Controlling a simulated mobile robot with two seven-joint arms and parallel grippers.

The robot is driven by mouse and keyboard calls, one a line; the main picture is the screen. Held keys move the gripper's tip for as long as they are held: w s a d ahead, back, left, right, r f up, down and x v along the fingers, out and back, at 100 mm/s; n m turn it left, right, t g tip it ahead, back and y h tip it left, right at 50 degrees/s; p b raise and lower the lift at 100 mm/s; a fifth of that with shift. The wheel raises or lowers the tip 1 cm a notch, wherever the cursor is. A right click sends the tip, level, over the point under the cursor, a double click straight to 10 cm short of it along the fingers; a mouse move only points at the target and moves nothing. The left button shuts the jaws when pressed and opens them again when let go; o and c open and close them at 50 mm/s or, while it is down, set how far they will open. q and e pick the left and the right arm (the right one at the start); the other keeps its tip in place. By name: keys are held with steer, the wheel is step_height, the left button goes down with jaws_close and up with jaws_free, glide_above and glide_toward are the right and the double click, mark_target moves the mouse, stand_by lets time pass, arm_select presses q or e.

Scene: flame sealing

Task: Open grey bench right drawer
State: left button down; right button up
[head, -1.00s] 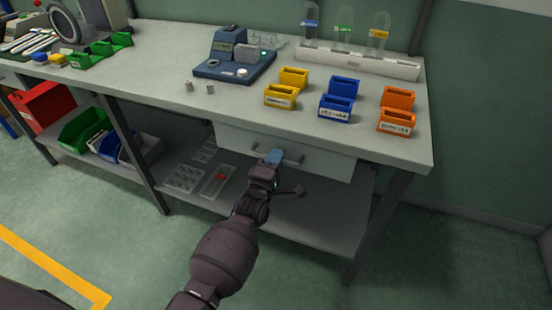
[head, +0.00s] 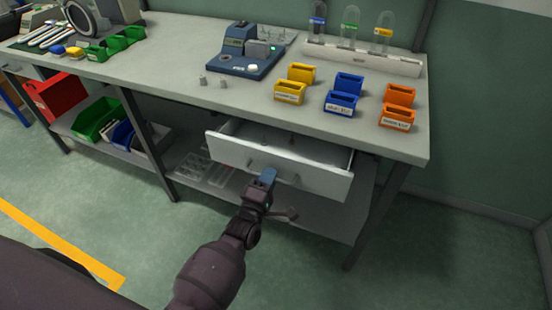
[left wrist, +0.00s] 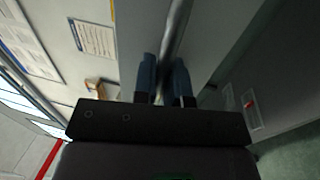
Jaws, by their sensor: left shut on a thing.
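The right drawer (head: 320,179) of the grey bench (head: 190,95) is pulled part way out, and part of its inside shows. Its front is white with a bar handle (head: 288,178). My left gripper (head: 266,178) is at the drawer front, shut on the handle. In the left wrist view the two blue fingertips (left wrist: 164,82) close around the metal handle bar (left wrist: 174,35). My right gripper is not in view.
Yellow, blue and orange bins (head: 341,103), a blue device (head: 250,52) and a rack of tubes (head: 360,55) stand on the bench top. A lower shelf (head: 325,224) holds clear trays (head: 207,172). The floor in front is clear.

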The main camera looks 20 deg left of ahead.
arm_select(q)
steer(key=s+p, duration=0.4)
steer(key=s, duration=1.5)
steer(key=shift+s+a, duration=0.2)
steer(key=shift+a, duration=0.15)
steer(key=c, duration=1.2)
jaws_free()
steer(key=s+f, duration=0.2)
steer(key=s, duration=0.8)
steer(key=shift+s+a+b, duration=0.2)
steer(key=shift+s+b, duration=0.1)
steer(key=shift+s, duration=0.05)
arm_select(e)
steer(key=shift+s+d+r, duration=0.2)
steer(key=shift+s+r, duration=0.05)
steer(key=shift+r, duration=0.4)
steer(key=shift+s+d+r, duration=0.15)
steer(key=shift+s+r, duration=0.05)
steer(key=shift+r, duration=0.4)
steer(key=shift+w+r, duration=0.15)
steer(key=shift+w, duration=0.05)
